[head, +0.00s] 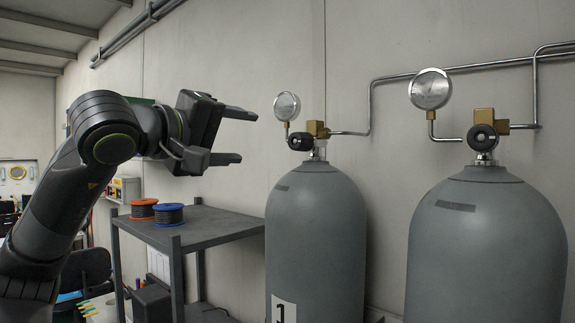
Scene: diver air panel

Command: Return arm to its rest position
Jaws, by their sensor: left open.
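My left arm comes in from the left. Its gripper (238,136) is open and empty, with its two fingers apart and pointing right. It is above the dark grey shelf table and left of the nearer-left cylinder's valve, with a gap between them. The left grey cylinder (315,235) has a black valve knob (300,141), a brass fitting and a round gauge (287,106). The right grey cylinder (487,245) has a black knob (482,137) and a larger-looking gauge (430,89). My right gripper is not in view.
The dark shelf table (215,225) carries an orange-rimmed spool (143,209) and a blue-rimmed spool (169,214). Metal pipes (455,69) run along the wall behind the cylinders. A dark chair (86,272) stands low at left, partly behind my arm.

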